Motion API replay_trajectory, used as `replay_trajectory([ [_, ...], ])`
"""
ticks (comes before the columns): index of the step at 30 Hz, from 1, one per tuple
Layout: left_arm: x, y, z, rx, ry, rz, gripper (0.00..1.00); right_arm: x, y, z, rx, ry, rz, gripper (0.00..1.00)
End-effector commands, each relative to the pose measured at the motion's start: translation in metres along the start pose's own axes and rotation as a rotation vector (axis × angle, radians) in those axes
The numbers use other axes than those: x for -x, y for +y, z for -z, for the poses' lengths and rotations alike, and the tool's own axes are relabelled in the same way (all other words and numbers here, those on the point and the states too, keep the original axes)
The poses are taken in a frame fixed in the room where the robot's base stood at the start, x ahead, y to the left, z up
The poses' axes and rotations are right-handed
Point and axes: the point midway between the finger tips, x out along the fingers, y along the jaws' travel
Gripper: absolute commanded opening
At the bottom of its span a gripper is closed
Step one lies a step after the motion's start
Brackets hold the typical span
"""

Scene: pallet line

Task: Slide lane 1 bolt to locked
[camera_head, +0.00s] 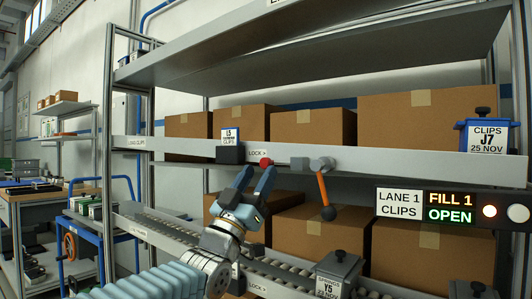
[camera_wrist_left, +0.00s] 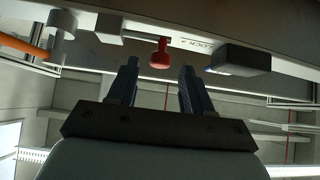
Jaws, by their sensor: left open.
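The lane 1 bolt shows as a red knob (camera_head: 266,162) on the grey shelf rail (camera_head: 375,167), beside a "LOCK >" label (camera_head: 257,153). A dark block (camera_head: 230,154) sits left of it and a grey bracket (camera_head: 299,164) right of it. My left gripper (camera_head: 256,177) is open just below the knob, fingers pointing up. In the left wrist view the red knob (camera_wrist_left: 160,54) stands between the lines of the two fingers of my left gripper (camera_wrist_left: 158,68), at or just past the tips; contact is not visible. My right gripper is not in view.
An orange lever (camera_head: 322,188) with a black ball hangs right of the bolt. A sign (camera_head: 430,207) reads "LANE 1 CLIPS, FILL 1 OPEN". Cardboard boxes (camera_head: 306,127) fill the shelf above; more stand below, behind a roller track (camera_head: 280,272) with a grey bin (camera_head: 337,270).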

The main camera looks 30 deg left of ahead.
Motion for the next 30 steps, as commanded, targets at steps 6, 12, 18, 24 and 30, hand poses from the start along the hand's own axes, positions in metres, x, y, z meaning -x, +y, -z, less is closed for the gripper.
replay_trajectory([
  [6, -0.037, 0.0, 0.001, 0.001, 0.0, 0.0, 0.5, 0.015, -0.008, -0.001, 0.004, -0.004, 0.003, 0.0],
  [12, -0.045, 0.0, 0.0, 0.0, -0.001, 0.001, 0.5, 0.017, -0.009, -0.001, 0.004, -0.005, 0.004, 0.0],
  [18, -0.045, 0.0, -0.001, 0.0, -0.001, 0.001, 0.5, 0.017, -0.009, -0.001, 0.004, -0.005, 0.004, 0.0],
  [24, -0.045, 0.0, -0.001, 0.0, -0.001, 0.0, 0.23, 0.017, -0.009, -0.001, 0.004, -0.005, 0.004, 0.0],
  [30, -0.045, 0.0, 0.0, 0.0, -0.001, 0.001, 0.0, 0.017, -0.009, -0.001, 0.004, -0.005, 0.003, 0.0],
])
